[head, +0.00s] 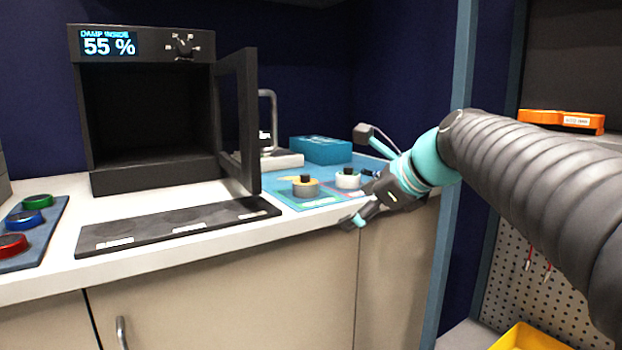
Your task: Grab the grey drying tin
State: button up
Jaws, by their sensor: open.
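A low round tin (306,189) with a grey-tan side and a black knob stands on the blue mat, on a green-marked patch right of the open oven door. A paler, whitish tin (347,180), also with a black knob, stands just right of it. The left tin looks the greyer of the two. My gripper (357,178) is open and points left at the counter's right end. Its spread fingers appear above and below the pale tin in the picture. I cannot tell its exact distance from either tin. Nothing shows held in it.
A black drying oven (150,178) reading 55 % has its door (240,120) swung open toward the tins. A dark strip with labelled pads (180,226) lies in front. A blue box (321,150) and a metal-handled stand (283,159) are behind. Coloured buttons (36,218) are at left.

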aim_at(309, 180)
jog(key=w+a+r+m+y, duration=0.1)
jog(key=w+r+m+y, duration=0.1)
jog(key=w+r+m, duration=0.35)
jog(key=shift+n+t, duration=0.25)
jog(key=shift+t, duration=0.05)
jog(key=x, duration=1.3)
jog(key=shift+w+a+r, duration=0.15)
jog(key=shift+a+r, duration=0.1)
jog(key=shift+a, duration=0.2)
jog(key=shift+c, duration=0.2)
jog(key=c, duration=1.2)
